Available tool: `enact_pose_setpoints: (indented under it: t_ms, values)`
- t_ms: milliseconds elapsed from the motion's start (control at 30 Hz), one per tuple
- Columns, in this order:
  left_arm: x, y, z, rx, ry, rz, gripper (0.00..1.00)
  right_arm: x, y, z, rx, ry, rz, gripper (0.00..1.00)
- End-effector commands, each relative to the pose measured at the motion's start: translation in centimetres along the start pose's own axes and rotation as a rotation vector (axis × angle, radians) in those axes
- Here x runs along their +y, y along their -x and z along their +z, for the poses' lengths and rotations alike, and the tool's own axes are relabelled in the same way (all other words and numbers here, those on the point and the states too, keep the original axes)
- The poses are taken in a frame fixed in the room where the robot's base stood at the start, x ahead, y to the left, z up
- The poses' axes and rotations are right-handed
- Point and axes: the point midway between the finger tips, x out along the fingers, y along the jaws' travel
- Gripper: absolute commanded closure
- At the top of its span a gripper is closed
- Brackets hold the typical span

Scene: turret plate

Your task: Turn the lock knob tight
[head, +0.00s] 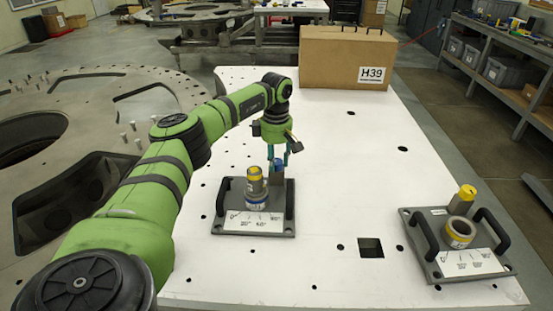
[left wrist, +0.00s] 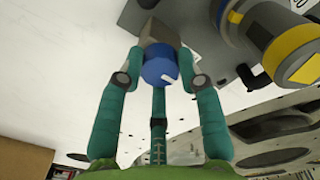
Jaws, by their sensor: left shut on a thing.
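The blue lock knob (head: 279,164) sits on top of a grey block on the left turret plate (head: 226,206). My left gripper (head: 281,158) reaches down from above with its teal fingers on either side of the knob, shut on it. In the left wrist view the round blue knob (left wrist: 160,66), with a small white mark, lies between the fingertips (left wrist: 161,78). Beside it a grey cylinder with a yellow band (head: 255,178) stands upright in a blue-banded socket (head: 255,200). My right gripper is out of view.
A second plate (head: 418,224) at the right has a yellow knob (head: 467,191), an open yellow-banded socket (head: 460,232) and black handles. A cardboard box (head: 345,58) marked H39 stands at the back of the white table (head: 345,150). The middle of the table is clear.

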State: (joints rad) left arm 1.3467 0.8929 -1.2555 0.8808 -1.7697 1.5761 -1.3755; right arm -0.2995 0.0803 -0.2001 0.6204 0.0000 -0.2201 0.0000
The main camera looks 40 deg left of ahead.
Motion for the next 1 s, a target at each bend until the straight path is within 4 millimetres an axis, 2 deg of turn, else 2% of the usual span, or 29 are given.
enact_pose_setpoints:
  t_ms: [500, 533, 567, 600, 900, 1000]
  values:
    - [-0.07, -0.09, 0.08, -0.001, -0.022, -0.003, 0.96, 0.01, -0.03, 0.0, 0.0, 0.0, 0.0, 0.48]
    - [-0.07, -0.09, 0.09, -0.001, -0.022, -0.003, 0.56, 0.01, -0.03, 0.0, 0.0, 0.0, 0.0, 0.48]
    - [-0.07, -0.09, 0.08, -0.001, -0.021, -0.003, 0.44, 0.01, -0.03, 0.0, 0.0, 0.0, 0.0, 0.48]
    - [-0.07, -0.09, 0.08, -0.001, -0.021, -0.003, 0.4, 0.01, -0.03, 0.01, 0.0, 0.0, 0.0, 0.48]
    - [-0.02, 0.03, 0.03, -0.001, -0.019, -0.001, 0.4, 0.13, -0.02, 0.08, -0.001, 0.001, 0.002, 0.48]
    - [0.04, 0.64, 0.03, -0.001, -0.019, 0.001, 0.4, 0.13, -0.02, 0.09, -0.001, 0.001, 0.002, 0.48]
